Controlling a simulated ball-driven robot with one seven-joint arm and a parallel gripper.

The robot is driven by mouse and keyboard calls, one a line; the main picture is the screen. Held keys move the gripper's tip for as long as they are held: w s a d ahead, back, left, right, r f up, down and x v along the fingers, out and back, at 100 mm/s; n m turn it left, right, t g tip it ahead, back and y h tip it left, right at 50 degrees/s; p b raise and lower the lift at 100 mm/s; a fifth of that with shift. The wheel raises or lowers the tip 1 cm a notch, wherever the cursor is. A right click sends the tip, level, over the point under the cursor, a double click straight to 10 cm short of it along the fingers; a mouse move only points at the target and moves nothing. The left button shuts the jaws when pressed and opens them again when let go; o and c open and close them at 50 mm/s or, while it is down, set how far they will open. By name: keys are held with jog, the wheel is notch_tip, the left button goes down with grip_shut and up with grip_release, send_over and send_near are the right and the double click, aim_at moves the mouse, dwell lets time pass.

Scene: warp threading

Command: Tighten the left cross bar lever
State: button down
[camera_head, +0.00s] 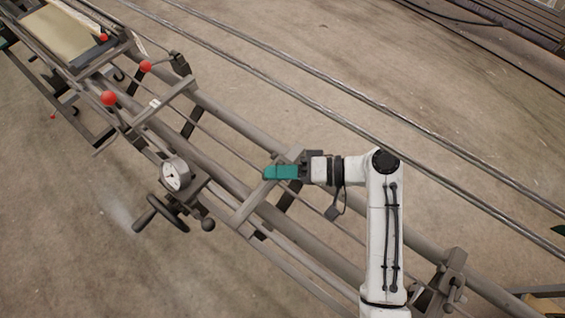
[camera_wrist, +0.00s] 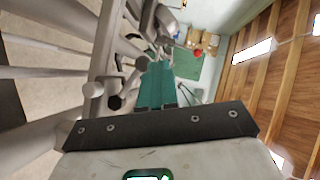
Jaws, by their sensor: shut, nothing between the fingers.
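My gripper (camera_head: 270,172) has teal fingers, shut with nothing between them, over a grey cross bar (camera_head: 250,207) of the long metal frame. I cannot tell whether it touches the bar. Levers with red ball knobs (camera_head: 109,98) (camera_head: 146,66) stand at the upper left, well apart from my gripper. A clamp with a small handle (camera_head: 450,294) sits at the lower right. Which one is the left cross bar lever is not clear.
A round dial gauge (camera_head: 174,175) and a dark handwheel (camera_head: 160,216) sit left of my gripper. Long frame rails (camera_head: 325,243) run diagonally below it. Floor rails (camera_head: 330,112) cross above. Bare concrete floor (camera_head: 60,215) is open at the lower left.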

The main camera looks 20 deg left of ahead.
jog(key=shift+s+a+f+n+t+h, duration=0.1)
jog(key=shift+s+f+n+t+h, duration=0.2)
jog(key=shift+s+n+t+h, duration=0.15)
jog(key=shift+w, duration=0.1)
dwell(0.4)
jog(key=w+d+b, duration=0.3)
jog(key=w+d, duration=0.1)
jog(key=d, duration=1)
jog(key=shift+d+r, duration=0.2)
jog(key=shift+r, duration=0.2)
jog(key=shift+s, duration=0.15)
